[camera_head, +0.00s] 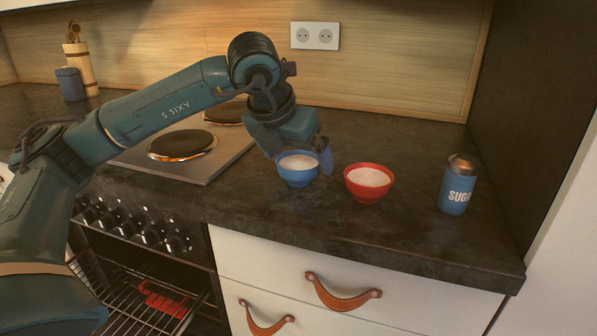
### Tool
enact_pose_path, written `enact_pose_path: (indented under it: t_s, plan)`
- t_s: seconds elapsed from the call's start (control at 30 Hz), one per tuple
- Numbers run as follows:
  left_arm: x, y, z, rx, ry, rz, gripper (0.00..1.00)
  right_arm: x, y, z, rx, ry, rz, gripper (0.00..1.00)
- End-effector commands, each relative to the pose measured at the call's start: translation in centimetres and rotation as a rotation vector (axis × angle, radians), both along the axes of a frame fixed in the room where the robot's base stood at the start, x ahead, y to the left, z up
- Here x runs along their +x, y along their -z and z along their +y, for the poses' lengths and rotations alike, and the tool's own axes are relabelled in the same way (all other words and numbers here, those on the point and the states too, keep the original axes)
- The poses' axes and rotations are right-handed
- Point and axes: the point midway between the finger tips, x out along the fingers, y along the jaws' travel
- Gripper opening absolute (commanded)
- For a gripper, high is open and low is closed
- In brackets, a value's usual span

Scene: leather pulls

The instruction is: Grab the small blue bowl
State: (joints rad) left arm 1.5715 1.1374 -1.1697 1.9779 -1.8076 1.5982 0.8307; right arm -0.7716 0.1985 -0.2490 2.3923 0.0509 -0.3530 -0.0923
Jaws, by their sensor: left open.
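The small blue bowl (297,175) stands upright on the dark countertop, with something pale filling it. My left gripper (300,158) reaches down over the bowl from behind and above. Its jaws are open, with one finger by the bowl's right side and the other side of the gripper near its left rim. I cannot tell whether the fingers touch the bowl. The bowl rests on the counter. My right gripper is not in view.
A red bowl (368,184) with pale contents stands close to the right of the blue bowl. A blue sugar tin (457,186) stands further right. A stove with hotplates (182,145) lies to the left. The counter's front edge is clear.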

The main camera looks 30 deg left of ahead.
Motion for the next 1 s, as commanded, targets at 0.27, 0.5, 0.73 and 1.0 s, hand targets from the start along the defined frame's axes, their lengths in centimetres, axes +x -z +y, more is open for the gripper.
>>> enact_pose_path:
  t_s: [0.27,0.5,0.73,1.0]
  plan:
    - [1.2,2.1,0.0,-0.001,0.0,0.0,0.99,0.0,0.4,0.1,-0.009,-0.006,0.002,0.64]
    - [1.2,2.1,0.0,-0.001,0.0,0.0,0.93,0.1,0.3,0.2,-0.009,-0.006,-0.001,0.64]
    - [1.2,2.1,0.0,-0.001,0.0,0.0,0.74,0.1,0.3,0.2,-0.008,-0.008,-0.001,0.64]
    - [1.2,2.0,0.0,-0.001,0.0,0.0,0.52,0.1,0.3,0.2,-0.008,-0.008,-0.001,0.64]
